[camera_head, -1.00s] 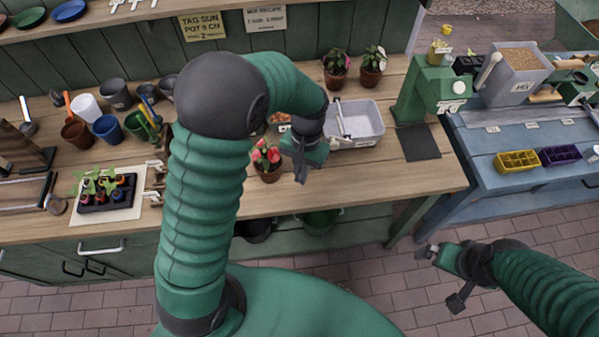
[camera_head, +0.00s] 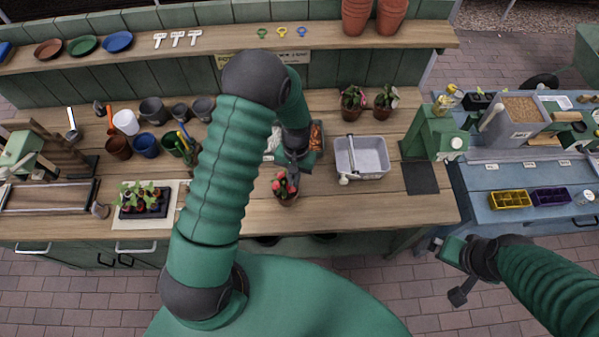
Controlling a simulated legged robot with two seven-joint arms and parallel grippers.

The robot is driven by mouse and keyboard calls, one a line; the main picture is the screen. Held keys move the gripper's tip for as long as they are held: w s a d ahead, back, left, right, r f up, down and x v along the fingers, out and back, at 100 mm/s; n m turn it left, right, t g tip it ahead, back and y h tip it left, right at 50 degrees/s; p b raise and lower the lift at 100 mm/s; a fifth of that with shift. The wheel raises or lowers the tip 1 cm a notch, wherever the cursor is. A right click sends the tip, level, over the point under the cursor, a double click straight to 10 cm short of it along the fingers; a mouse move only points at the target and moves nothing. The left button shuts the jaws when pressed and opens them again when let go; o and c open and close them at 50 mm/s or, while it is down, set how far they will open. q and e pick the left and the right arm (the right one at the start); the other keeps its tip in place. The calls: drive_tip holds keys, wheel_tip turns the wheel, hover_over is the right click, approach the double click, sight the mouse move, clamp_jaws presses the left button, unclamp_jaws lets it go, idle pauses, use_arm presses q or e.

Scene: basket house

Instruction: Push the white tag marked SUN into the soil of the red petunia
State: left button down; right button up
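The red petunia (camera_head: 281,184) stands in a small brown pot (camera_head: 287,200) near the middle front of the bench. My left gripper (camera_head: 292,168) points down just above and behind the flowers; its dark fingers are small and partly merge with the plant. I cannot tell whether they are open or hold a tag. Three white T-shaped tags (camera_head: 178,40) lie on the upper shelf at the left; their lettering is too small to read, so I cannot tell which is SUN. The pot's soil is hidden by the flowers. My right gripper (camera_head: 447,272) is open and empty over the paving.
A grey tub (camera_head: 372,172) stands right of the petunia. Two potted plants (camera_head: 368,100) stand behind it. A seedling tray (camera_head: 143,212) and several pots (camera_head: 146,145) are at the left. A green press-like stand (camera_head: 434,130) is at the right. Bare bench lies before the tub.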

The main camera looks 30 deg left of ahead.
use_arm(q)
drive_tip(key=a, duration=0.1)
drive_tip(key=b, duration=0.4)
hover_over(293, 197)
drive_tip(key=f, duration=0.5)
drive_tip(key=shift+d, duration=0.2)
drive_tip(key=shift+a+f+b, duration=0.25)
drive_tip(key=shift+f+b, duration=0.35)
drive_tip(key=shift+f, duration=0.2)
drive_tip(key=shift+a+f+b, duration=0.25)
drive_tip(key=shift+f+b, duration=0.3)
drive_tip(key=shift+f, duration=0.25)
drive_tip(key=shift+d+f, duration=0.1)
drive_tip(key=shift+f, duration=0.25)
drive_tip(key=shift+d, duration=0.25)
use_arm(e)
drive_tip(key=s+x, duration=0.1)
drive_tip(key=x, duration=0.5)
drive_tip(key=shift+s+a+f, duration=0.25)
drive_tip(key=shift+a, duration=0.15)
use_arm(q)
drive_tip(key=shift+a, duration=0.1)
use_arm(e)
drive_tip(key=shift+a, duration=0.1)
